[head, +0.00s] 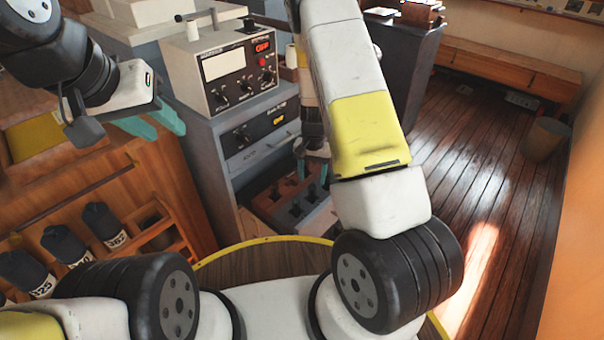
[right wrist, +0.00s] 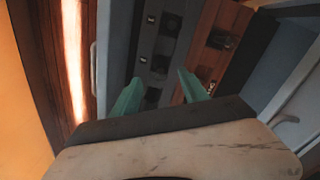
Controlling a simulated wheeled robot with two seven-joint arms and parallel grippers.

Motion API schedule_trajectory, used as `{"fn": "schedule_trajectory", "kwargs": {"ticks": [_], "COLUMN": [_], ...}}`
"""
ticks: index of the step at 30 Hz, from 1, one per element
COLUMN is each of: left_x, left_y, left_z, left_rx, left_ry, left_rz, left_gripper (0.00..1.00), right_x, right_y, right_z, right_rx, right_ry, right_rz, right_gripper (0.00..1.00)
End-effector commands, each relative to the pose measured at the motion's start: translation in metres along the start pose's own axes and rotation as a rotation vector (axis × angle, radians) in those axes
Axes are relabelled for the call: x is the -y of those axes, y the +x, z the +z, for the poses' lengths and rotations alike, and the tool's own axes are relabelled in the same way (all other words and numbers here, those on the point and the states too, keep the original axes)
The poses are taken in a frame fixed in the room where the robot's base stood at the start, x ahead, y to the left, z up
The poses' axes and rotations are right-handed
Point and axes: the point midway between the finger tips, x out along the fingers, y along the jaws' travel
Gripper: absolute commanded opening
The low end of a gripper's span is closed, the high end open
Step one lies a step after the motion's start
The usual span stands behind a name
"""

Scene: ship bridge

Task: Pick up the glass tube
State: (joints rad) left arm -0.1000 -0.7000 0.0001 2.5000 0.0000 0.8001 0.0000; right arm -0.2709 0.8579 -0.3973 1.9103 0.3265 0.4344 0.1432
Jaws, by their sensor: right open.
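I cannot make out a glass tube clearly in either view. An open drawer (head: 290,215) with dark dividers and reddish-brown slots lies low in the grey cabinet; a small bright thing (right wrist: 211,88) sits at a brown compartment in the right wrist view, too small to name. My right gripper (head: 314,172) points down above the drawer, open and empty; its teal fingers also show apart in the right wrist view (right wrist: 158,85). My left gripper (head: 165,130) is at the upper left, its teal fingers apart with nothing between them, away from the drawer.
A grey instrument box (head: 222,65) with knobs and a red display stands on the cabinet (head: 250,135). Dark labelled bottles (head: 103,225) stand in a wooden rack at left. A bin (head: 545,138) stands on the open wooden floor (head: 470,170) at right.

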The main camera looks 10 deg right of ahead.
Motion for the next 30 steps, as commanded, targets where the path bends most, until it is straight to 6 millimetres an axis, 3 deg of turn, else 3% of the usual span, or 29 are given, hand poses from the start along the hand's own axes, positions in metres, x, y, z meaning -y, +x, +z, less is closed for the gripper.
{"fn": "schedule_trajectory", "kwargs": {"ticks": [12, 22, 30], "left_x": [0.000, 0.000, 0.000], "left_y": [0.000, 0.000, 0.000], "left_z": [0.000, 0.000, 0.000], "left_rx": [0.000, 0.000, 0.000], "left_ry": [0.000, 0.000, 0.000], "left_rz": [0.000, 0.000, 0.000], "left_gripper": [0.36, 0.36, 0.36], "right_x": [-0.001, 0.000, 0.000], "right_y": [0.056, 0.063, 0.063], "right_z": [-0.002, -0.002, -0.002], "right_rx": [0.004, 0.000, 0.001], "right_ry": [-0.001, -0.001, -0.001], "right_rz": [0.000, -0.002, -0.002], "right_gripper": [0.52, 0.52, 0.00]}}
